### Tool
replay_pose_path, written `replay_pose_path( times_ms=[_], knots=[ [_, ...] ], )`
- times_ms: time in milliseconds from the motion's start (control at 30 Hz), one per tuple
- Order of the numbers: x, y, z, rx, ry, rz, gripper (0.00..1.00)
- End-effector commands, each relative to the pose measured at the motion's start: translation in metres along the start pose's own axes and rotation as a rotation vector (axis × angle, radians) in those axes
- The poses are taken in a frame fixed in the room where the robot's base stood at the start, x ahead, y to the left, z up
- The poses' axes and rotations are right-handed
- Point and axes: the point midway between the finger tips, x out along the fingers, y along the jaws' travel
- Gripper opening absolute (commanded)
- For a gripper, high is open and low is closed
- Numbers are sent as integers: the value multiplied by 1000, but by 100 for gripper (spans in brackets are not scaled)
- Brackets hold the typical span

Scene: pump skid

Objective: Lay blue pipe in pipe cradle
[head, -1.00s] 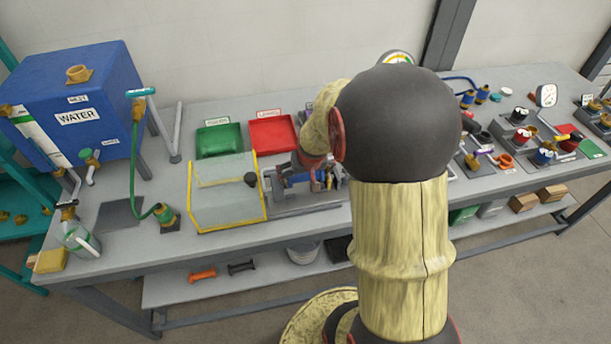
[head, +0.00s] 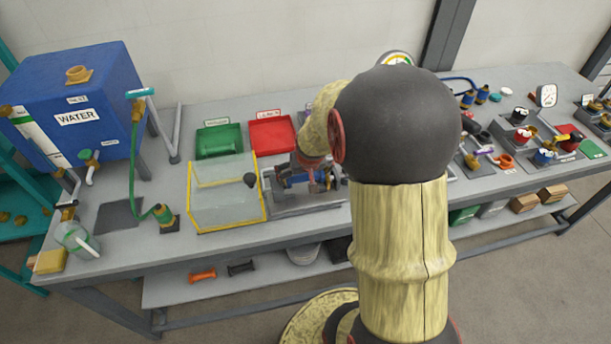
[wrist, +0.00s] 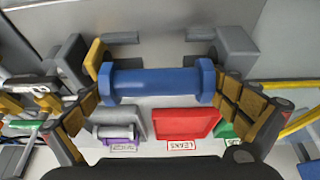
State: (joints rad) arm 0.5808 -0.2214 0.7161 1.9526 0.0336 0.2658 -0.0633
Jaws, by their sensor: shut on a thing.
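The blue pipe (wrist: 158,82), with a wide flange at each end, lies across the middle of the wrist view. My gripper (wrist: 160,90) is shut on it, with one finger at each end. In the head view my gripper (head: 305,181) is low over the pump skid (head: 300,203), and my arm hides part of it. In the wrist view two grey blocks (wrist: 237,48) stand beyond the pipe's ends, the left one near a yellow ring (wrist: 96,60). I cannot tell for sure which part is the cradle.
A yellow-edged clear guard (head: 228,205) stands close left of my gripper. A red tray (head: 272,133) and a green tray (head: 219,140) lie behind. A blue water tank (head: 75,100) is at far left. Valves and fittings crowd the bench's right side.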

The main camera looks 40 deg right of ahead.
Motion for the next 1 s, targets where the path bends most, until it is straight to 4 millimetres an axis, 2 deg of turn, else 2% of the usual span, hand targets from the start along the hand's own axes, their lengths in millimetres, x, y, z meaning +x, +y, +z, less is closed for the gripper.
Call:
replay_pose_path(
  times_ms=[33, 167, 200, 433, 567, 667, 1000],
  knots=[
    [16, -6, 30, 9, -58, -8, 42],
    [16, -6, 30, 9, -58, -8, 42],
    [16, -6, 30, 9, -58, -8, 100],
    [16, -6, 30, 9, -60, -8, 100],
    [6, -6, 28, 9, -54, -8, 100],
    [-10, -5, 26, 9, -47, -8, 100],
    [-87, 0, 10, 3, -9, -6, 100]
  ],
)
